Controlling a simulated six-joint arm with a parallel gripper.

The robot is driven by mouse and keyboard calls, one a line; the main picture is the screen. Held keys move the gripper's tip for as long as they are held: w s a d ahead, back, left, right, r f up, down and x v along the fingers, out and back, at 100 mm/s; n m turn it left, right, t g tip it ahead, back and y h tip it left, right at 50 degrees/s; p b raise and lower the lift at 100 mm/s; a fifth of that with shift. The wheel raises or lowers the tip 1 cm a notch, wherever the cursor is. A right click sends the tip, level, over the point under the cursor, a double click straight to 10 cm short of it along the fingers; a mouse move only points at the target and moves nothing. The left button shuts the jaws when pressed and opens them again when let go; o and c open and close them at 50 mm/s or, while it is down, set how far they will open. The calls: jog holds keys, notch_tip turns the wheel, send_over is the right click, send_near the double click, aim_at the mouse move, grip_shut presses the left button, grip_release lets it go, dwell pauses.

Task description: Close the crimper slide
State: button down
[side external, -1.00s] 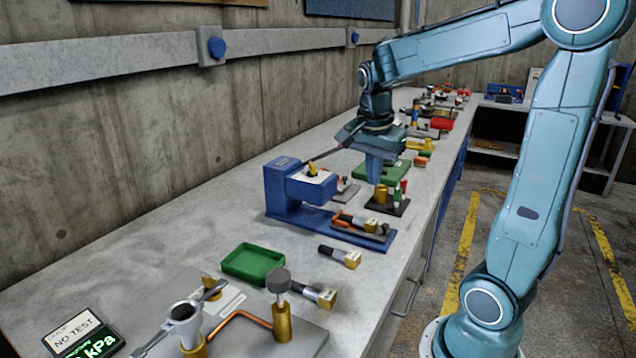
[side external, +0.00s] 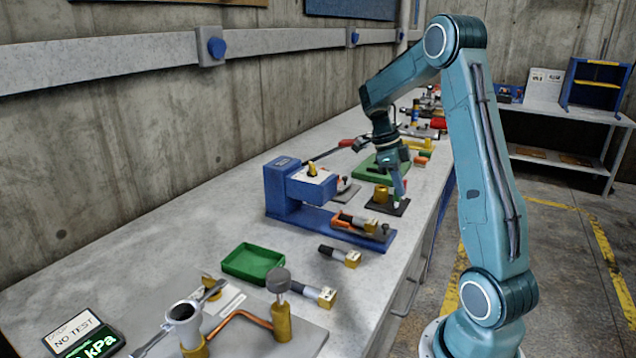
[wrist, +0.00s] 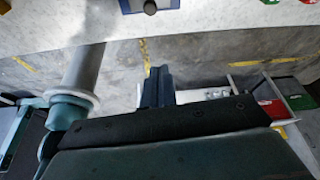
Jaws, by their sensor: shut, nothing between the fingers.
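The blue crimper (side external: 284,192) stands on the bench left of my gripper, with a pale top and a brass piece on its head. A dark rod lever (side external: 330,148) with a red grip rises behind it toward the right. A copper and dark assembly (side external: 358,222) lies on its blue base (side external: 318,226). I cannot tell for certain which part is the slide. My gripper (side external: 397,203) points down, shut and empty, right of the crimper, in front of a brass cylinder on a dark plate. In the wrist view its fingers (wrist: 158,86) are together.
A green tray (side external: 253,263) and two hose-like fittings (side external: 340,256) lie in front of the crimper. A brass and copper fixture (side external: 282,322) stands at the near end. The floor is at right.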

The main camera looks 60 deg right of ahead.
aim_at(382, 232)
jog(key=shift+f, duration=0.1)
jog(key=x, duration=0.9)
jog(key=shift+s+f, duration=0.1)
jog(key=shift+f, duration=0.1)
jog(key=shift+w+a+f, duration=0.1)
jog(key=shift+w+f, duration=0.05)
jog(key=shift+w, duration=0.3)
jog(key=shift+w+a+f, duration=0.1)
jog(key=shift+w+f, duration=0.1)
jog(key=shift+w, duration=0.25)
jog(key=shift+w+a+f, duration=0.15)
jog(key=shift+w, duration=0.9)
jog(key=shift+w, duration=0.1)
jog(key=shift+w, duration=2.2)
jog(key=shift+s, duration=0.1)
